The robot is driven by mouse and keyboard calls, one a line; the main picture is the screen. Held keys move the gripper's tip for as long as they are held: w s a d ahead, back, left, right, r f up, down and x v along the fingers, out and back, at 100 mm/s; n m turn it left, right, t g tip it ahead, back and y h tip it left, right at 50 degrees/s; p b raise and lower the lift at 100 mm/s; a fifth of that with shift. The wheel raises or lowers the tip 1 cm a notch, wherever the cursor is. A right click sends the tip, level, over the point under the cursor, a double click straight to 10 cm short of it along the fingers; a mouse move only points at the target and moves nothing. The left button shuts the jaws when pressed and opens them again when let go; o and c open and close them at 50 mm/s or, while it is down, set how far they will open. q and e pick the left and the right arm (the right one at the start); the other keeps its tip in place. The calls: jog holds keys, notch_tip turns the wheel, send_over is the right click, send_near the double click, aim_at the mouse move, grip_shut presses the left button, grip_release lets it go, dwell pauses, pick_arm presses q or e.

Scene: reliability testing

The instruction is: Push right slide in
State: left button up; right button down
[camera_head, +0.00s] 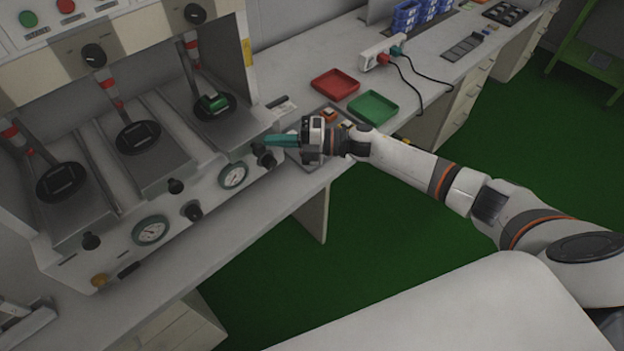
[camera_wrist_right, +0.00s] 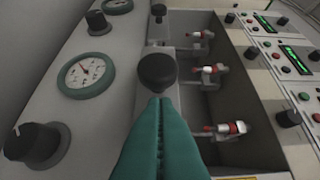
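The test machine has sloping metal slides side by side. The right slide (camera_head: 184,97) carries a round black holder with a green part (camera_head: 212,103) on it. Its black knob (camera_head: 259,148) is at the front edge, right by the teal fingertips of my right gripper (camera_head: 268,140). In the right wrist view, the closed fingers (camera_wrist_right: 160,104) point at a black knob (camera_wrist_right: 157,72). The fingers hold nothing; whether they touch the knob is not clear. My left gripper is not in view.
The middle slide (camera_head: 160,165) and left slide (camera_head: 90,205) have similar knobs. Gauges (camera_head: 233,176) and dials line the machine's front. A red tray (camera_head: 335,84), a green tray (camera_head: 373,107) and a power strip (camera_head: 385,52) lie on the bench to the right.

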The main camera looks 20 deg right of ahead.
aim_at(267, 129)
jog(key=w+b, duration=0.1)
jog(key=w, duration=0.1)
jog(key=w+a+b, duration=0.1)
jog(key=shift+w+a+f, duration=0.1)
jog(key=shift+w+a, duration=0.1)
jog(key=shift+w, duration=0.15)
jog(key=shift+d+r, duration=0.1)
jog(key=shift+r, duration=0.15)
jog(key=shift+w+r, duration=0.1)
